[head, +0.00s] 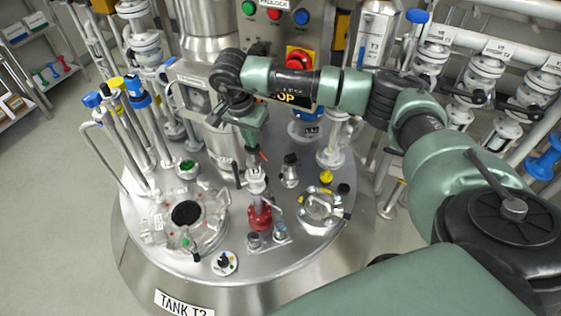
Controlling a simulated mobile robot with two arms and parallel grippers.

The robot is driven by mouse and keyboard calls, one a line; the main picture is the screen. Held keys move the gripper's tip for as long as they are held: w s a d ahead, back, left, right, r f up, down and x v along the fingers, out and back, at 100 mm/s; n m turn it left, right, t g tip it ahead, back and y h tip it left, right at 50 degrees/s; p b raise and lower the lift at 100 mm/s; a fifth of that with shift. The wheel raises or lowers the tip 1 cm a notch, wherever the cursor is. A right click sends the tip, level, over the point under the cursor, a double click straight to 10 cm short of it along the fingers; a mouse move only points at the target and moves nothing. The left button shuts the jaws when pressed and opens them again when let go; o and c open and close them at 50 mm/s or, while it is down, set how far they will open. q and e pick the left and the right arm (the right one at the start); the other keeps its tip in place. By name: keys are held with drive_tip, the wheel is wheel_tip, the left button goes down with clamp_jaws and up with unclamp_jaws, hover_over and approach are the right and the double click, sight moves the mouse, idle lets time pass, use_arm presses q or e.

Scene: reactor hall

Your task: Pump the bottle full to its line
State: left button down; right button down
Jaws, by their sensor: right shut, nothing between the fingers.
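My right arm comes in from the right, and its gripper (262,155) points down over the steel lid of tank T3 (170,222). The gripper looks shut and empty, just above a white-topped fitting (257,180) with a red base (260,217) on the lid. I cannot tell whether it touches that fitting. I cannot clearly make out a bottle or its fill line. I also cannot tell which fitting is the pump. My left gripper is not in view.
On the lid stand a glass-covered port (186,213), a clamped hatch (322,207) and small knobs. Blue-topped pipes (137,95) rise at left. A panel with an emergency stop (299,58) is behind my arm. White valves (484,75) line the right. Floor at left is clear.

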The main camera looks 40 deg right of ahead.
drive_tip(key=shift+f+b, duration=1.25)
drive_tip(key=shift+f, duration=0.65)
drive_tip(key=shift+r, duration=0.1)
drive_tip(key=shift+r+p, duration=1.7)
drive_tip(key=shift+r, duration=1.05)
drive_tip(key=shift+f, duration=0.1)
